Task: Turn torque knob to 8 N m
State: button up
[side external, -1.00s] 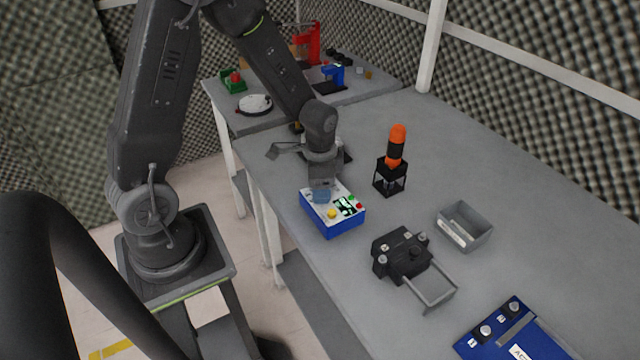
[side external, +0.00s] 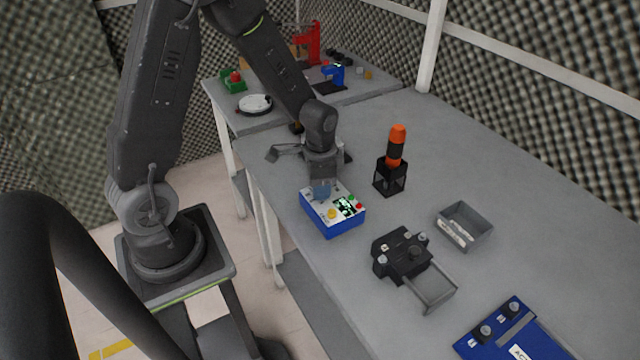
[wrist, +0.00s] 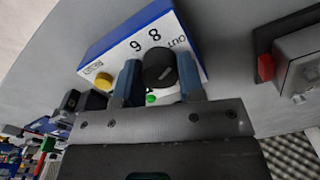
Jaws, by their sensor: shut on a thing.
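The torque box (side external: 335,228) is blue with a white printed face and stands on the bench below my arm. In the wrist view, its black round knob (wrist: 158,68) has a pale pointer line and sits beside the printed figures 8 and what reads as 6 or 9. My gripper (wrist: 158,85) is shut on the knob, one blue finger on each side. It also shows in the side view (side external: 322,190), where it hides the knob. A small lit display (side external: 347,207) on the box is too small to read. I cannot tell which value the pointer marks.
An orange-black tool in a black stand (side external: 390,178), a black fixture (side external: 402,254) and a grey bin (side external: 466,228) stand to the right.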

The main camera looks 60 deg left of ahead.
jog(key=n, duration=0.3)
jog(key=shift+n, duration=2.4)
jog(key=o, duration=0.9)
notch_tip(320, 180, up, 14)
jog(key=shift+f, duration=0.1)
